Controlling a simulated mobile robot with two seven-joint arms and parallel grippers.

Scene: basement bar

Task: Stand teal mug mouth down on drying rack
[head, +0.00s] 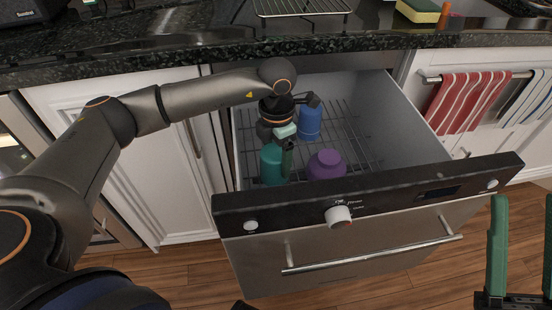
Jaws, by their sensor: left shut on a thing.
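The teal mug (271,166) is inside the open dishwasher drawer (405,110), near its front left, beside the purple mug (326,165). My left gripper (286,172) reaches down into the drawer from above and is shut on the teal mug at its right side. Whether the teal mug touches the drawer's wire floor cannot be told. The drying rack (302,12), a wire rack, stands on the dark counter at the top; its far part is cut off. My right gripper (522,250) is open and empty at the lower right, in front of the drawer.
A blue mug (310,122) stands behind the purple mug in the drawer. A sponge (419,10) and a small orange thing (444,14) are right of the rack on the counter (180,45). Striped towels (468,102) hang at right. The drawer front sticks out over the wood floor.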

